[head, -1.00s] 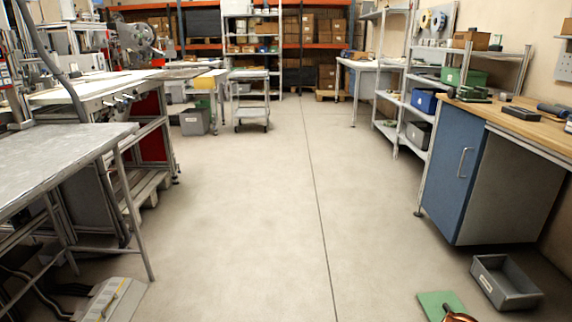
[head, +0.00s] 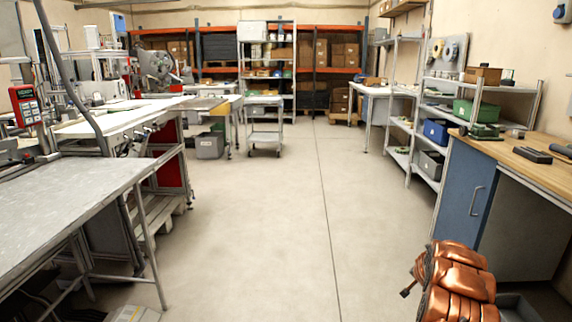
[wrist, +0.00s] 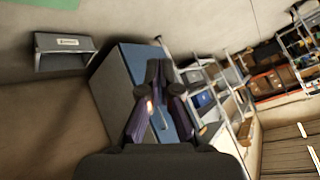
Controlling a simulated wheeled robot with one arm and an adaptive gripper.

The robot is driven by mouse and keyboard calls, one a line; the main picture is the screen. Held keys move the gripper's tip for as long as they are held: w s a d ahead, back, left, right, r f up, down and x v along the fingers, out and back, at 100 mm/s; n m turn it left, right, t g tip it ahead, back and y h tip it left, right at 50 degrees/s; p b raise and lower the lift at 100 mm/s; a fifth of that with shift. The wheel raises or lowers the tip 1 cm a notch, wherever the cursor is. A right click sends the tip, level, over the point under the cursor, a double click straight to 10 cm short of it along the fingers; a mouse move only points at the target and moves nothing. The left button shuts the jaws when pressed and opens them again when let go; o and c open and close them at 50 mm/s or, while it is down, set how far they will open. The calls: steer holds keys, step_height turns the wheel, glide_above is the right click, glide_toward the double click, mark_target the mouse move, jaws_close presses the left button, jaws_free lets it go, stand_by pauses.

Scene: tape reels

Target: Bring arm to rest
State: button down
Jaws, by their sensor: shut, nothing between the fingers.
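My gripper (wrist: 158,75) shows in the wrist view with its dark fingers together and nothing held between them. It is in the air, with the blue-fronted cabinet (wrist: 133,62) behind it in the picture. In the head view my copper-coloured arm is folded at the lower right, in front of the workbench (head: 530,160). I cannot make out the fingers in the head view.
A grey bin (wrist: 62,62) stands on the floor near the cabinet; my arm partly hides it in the head view. A grey table (head: 70,195) is at left. Shelves (head: 432,165) line the right. The middle floor (head: 270,240) is clear.

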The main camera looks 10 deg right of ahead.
steer(key=w+a+r+n+y+p, duration=0.2)
steer(key=a+r+n+y+p, duration=0.25)
steer(key=a+r, duration=1.5)
steer(key=s+a+r+n+g+y+p, duration=0.1)
steer(key=s+a+r+n+p, duration=0.15)
steer(key=s+a+r, duration=0.45)
steer(key=s+a+r+n+g+y+p, duration=0.1)
steer(key=s+a+r+p, duration=0.25)
steer(key=a, duration=0.65)
steer(key=s+a+r+n+g+y+p, duration=0.1)
steer(key=s+a+r+n+y+p, duration=0.1)
steer(key=s+a+r, duration=0.5)
steer(key=s+a+r+n+g+p, duration=0.1)
steer(key=s+a+r, duration=0.15)
steer(key=s, duration=0.35)
steer(key=s+a+r+g+p, duration=0.1)
steer(key=s+a+g+p, duration=0.1)
steer(key=s+a, duration=0.25)
steer(key=s+d+r+n+g+h+p, duration=0.1)
steer(key=s+r+p, duration=0.1)
steer(key=s, duration=1)
steer(key=s+d+r+n+g+h+p, duration=0.1)
steer(key=s+r+g+h+p, duration=0.1)
steer(key=s, duration=1.1)
steer(key=shift+s+d+r+g+p, duration=0.3)
steer(key=shift+r+p, duration=0.4)
steer(key=shift+p, duration=0.2)
steer(key=shift+a+h, duration=0.15)
steer(key=shift+h, duration=0.1)
